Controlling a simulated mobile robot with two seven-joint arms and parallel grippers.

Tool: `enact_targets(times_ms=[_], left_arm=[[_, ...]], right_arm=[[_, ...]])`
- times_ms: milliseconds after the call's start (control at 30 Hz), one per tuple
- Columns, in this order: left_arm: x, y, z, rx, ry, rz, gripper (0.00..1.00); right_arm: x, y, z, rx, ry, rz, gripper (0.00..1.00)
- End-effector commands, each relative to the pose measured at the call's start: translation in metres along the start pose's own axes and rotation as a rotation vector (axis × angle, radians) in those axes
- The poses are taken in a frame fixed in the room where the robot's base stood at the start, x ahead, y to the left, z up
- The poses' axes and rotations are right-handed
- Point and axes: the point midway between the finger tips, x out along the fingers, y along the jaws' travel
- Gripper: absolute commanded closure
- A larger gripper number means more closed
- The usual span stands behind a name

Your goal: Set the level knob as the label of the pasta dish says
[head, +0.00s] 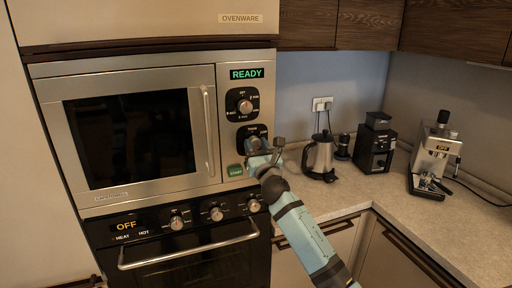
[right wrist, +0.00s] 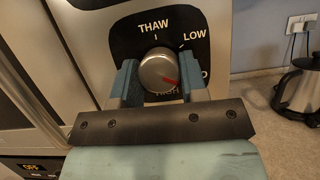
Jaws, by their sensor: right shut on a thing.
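The level knob (right wrist: 158,70) is a round silver knob on a black panel, with THAW above it and LOW at its upper right. A label at its right is mostly hidden by a finger, and one below it is partly covered. Its red mark points to the lower right, between those two. My right gripper (head: 258,151) is shut on this knob, one blue finger on each side, as the right wrist view (right wrist: 158,79) shows. In the head view it largely covers the knob. The pasta dish and its label are not in view. My left gripper is not in view.
The microwave (head: 130,135) is closed and its display (head: 247,73) reads READY. A second knob (head: 244,106) sits above; a green START button (head: 235,170) is below. The oven (head: 190,255) below shows OFF. A kettle (head: 320,157), grinder (head: 375,145) and coffee machine (head: 434,155) stand on the counter.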

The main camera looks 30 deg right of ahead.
Motion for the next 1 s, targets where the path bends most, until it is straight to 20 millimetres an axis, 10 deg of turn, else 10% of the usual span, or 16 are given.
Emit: enact_targets(times_ms=[1000], left_arm=[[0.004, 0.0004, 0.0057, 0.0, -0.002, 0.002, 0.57]], right_arm=[[0.0011, 0.0042, 0.0028, 0.759, 0.0, -0.315, 0.84]])
